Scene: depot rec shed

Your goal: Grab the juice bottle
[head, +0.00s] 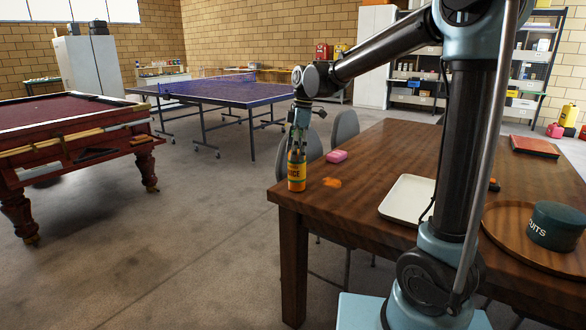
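The juice bottle (297,171) is orange with a green band and lettering ending in "NGE". It is upright at the near left corner of the wooden table (460,178). My gripper (298,146) points down from above, with its fingers at the bottle's top. The fingers are small and overlap the bottle's upper part, so I cannot tell whether they press on it. I also cannot tell whether the bottle's base touches the table.
A cream tray (407,197), a round wooden tray (506,232) with a dark green tin (556,226), and a red book (534,146) are further right. Grey chairs (345,127) stand behind the table.

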